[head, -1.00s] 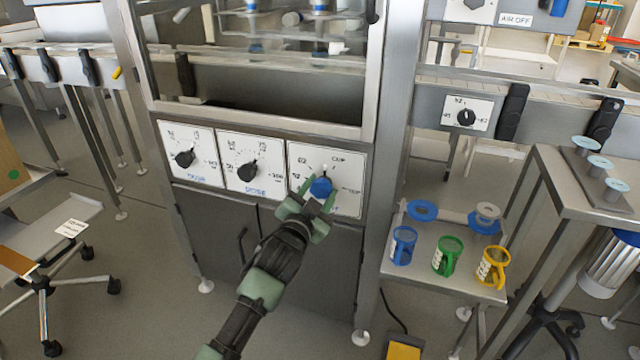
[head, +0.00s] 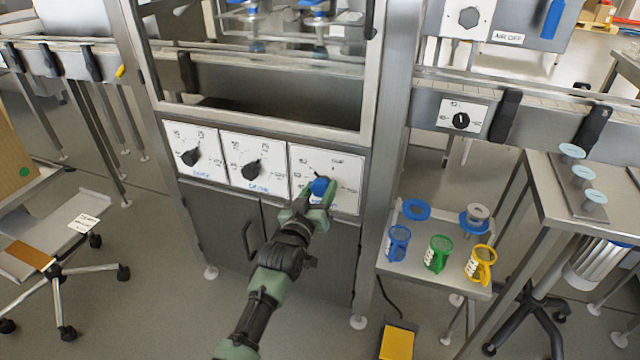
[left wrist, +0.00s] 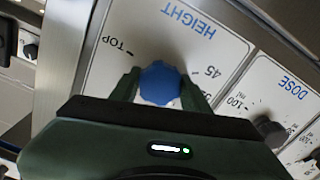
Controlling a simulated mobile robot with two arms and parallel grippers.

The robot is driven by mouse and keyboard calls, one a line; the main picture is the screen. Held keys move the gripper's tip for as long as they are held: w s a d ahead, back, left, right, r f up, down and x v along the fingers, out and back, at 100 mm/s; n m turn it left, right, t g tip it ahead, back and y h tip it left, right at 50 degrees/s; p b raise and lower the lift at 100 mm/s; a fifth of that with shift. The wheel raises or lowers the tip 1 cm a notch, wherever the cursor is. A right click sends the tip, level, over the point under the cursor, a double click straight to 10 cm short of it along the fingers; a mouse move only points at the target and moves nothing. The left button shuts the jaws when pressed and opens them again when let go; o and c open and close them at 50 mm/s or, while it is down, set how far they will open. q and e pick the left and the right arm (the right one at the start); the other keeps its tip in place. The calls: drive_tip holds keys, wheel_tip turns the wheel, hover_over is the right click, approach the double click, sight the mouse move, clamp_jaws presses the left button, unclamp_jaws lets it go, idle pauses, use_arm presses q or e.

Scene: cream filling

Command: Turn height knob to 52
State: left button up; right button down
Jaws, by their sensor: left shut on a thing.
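The height knob (head: 319,187) is blue and sits on the rightmost of three white dial plates on the machine front. In the left wrist view the blue knob (left wrist: 160,83) is between my fingers, with the word HEIGHT and the marks TOP and 45 around it. My left gripper (head: 318,194) reaches up from below and is shut on the knob, one finger on each side. Its fingers show in the left wrist view too (left wrist: 158,90). The knob's pointer direction is not clear to me. My right gripper is not in view.
The dose knob (head: 251,170) and another black knob (head: 190,156) are to the left. A small stand at right holds blue (head: 398,243), green (head: 437,253) and yellow (head: 480,264) cups. A yellow pedal (head: 397,342) lies on the floor.

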use_arm(q)
drive_tip(key=n+p, duration=0.1)
drive_tip(key=n, duration=0.2)
drive_tip(key=shift+n, duration=1.6)
drive_tip(key=shift+f+n+p, duration=0.1)
drive_tip(key=shift+n+p, duration=0.2)
drive_tip(key=shift+n, duration=0.8)
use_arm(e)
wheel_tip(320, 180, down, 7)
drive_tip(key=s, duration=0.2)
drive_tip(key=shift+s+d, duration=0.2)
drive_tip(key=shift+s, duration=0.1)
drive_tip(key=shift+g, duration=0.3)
use_arm(q)
drive_tip(key=o, duration=1.4)
drive_tip(key=shift+c, duration=0.2)
drive_tip(key=shift+s+a, duration=0.15)
drive_tip(key=shift+s, duration=0.35)
drive_tip(key=p+v, duration=0.1)
drive_tip(key=v, duration=0.5)
drive_tip(key=shift+s+p, duration=0.35)
drive_tip(key=shift+s, duration=0.05)
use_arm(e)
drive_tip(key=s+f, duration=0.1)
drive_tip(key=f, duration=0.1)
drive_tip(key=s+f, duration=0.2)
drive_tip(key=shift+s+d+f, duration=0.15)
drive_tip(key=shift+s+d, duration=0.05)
